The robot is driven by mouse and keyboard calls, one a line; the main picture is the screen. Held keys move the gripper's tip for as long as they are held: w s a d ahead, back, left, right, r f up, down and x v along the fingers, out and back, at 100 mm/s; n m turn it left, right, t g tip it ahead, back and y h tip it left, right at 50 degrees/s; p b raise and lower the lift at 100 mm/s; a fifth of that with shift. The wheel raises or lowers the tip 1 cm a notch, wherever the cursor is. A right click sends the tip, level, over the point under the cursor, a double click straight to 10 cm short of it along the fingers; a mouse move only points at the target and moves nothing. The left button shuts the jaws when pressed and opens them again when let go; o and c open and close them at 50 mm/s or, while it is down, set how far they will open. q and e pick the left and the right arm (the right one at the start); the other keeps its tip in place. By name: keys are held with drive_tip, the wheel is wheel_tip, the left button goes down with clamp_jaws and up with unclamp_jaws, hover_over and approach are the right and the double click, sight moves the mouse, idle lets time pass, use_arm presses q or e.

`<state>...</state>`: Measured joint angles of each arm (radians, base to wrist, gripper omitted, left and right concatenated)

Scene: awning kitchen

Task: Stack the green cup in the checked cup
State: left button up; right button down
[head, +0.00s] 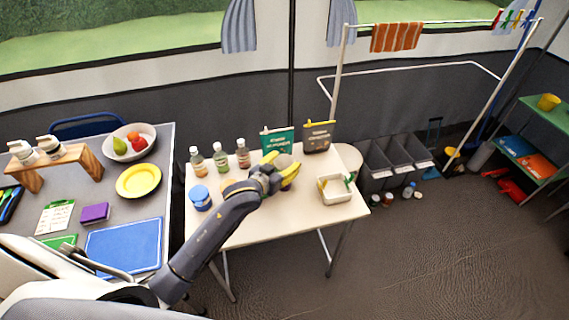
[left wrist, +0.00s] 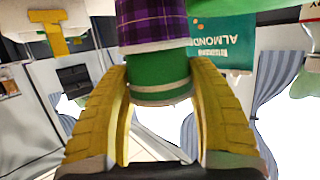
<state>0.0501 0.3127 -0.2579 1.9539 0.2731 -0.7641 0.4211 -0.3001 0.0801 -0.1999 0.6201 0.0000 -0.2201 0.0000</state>
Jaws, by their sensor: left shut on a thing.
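My left gripper (head: 280,167) is over the back of the small cream table, its yellow fingers shut on the green cup. In the left wrist view the green cup (left wrist: 158,76), with a pale band, sits between the two fingers (left wrist: 160,110). The purple checked cup (left wrist: 152,22) shows right against the green cup's far end in that view, which is upside down. The two cups overlap in line; how deep one sits in the other is hidden. In the head view the gripper hides most of both cups. My right gripper is not in view.
Several sauce bottles (head: 221,158) and a blue-lidded jar (head: 201,198) stand left of the gripper. Green and dark packets (head: 277,142) stand behind it. A white bin (head: 335,190) is to the right. The table's front is clear.

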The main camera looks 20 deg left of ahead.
use_arm(q)
drive_tip(key=shift+f, duration=0.55)
drive_tip(key=o, duration=0.7)
drive_tip(key=shift+r, duration=0.5)
drive_tip(key=v, duration=1.2)
